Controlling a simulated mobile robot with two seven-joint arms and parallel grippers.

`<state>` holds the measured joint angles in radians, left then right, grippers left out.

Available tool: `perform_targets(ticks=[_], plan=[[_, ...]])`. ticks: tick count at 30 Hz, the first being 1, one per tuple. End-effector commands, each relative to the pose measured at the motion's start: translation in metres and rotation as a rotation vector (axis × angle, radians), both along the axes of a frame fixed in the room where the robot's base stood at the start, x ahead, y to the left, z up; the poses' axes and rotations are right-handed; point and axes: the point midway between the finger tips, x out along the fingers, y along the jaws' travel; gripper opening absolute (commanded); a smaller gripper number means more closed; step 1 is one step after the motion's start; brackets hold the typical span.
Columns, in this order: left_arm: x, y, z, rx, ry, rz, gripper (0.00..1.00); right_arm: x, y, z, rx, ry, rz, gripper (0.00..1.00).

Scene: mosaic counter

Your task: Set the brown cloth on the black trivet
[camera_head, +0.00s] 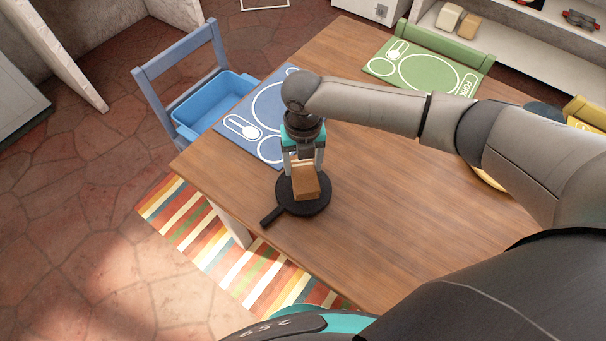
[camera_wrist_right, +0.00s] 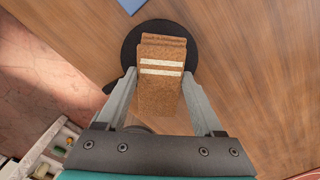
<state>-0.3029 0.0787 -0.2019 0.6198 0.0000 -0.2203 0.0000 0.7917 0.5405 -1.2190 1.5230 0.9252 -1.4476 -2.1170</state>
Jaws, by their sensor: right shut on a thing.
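The brown cloth (camera_head: 306,184) is a folded block with two pale stripes, which show in the right wrist view (camera_wrist_right: 161,90). The black trivet (camera_head: 318,206) is round with a short handle and lies on the wooden table near its left edge; it also shows in the right wrist view (camera_wrist_right: 133,40). My right gripper (camera_head: 303,165) points down over the trivet and is shut on the cloth. The cloth is over the trivet; whether it touches the trivet I cannot tell. My left gripper is not in view.
The wooden table (camera_head: 400,220) has free room right of the trivet. A blue placemat (camera_head: 248,128) lies behind it, a green placemat (camera_head: 425,70) at the back right. A blue chair (camera_head: 178,65) with a blue bin (camera_head: 215,100) stands at the left.

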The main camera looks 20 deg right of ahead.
Motion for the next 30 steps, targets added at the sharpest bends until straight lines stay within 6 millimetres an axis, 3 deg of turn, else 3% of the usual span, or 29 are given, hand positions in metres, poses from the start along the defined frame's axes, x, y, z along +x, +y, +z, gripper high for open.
perform_targets(ticks=[9, 22, 23, 30], plan=[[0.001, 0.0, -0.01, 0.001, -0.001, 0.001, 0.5, 0.0, 0.0, -0.042, 0.0, 0.001, 0.0, 0.17], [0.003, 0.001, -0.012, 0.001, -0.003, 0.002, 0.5, 0.0, 0.0, -0.048, 0.0, 0.0, 0.0, 0.17], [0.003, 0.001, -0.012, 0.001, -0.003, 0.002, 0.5, 0.0, 0.0, -0.048, 0.0, 0.0, 0.0, 0.7], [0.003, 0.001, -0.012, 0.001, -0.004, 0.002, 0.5, 0.0, 0.0, -0.047, 0.0, 0.0, 0.0, 0.97]])
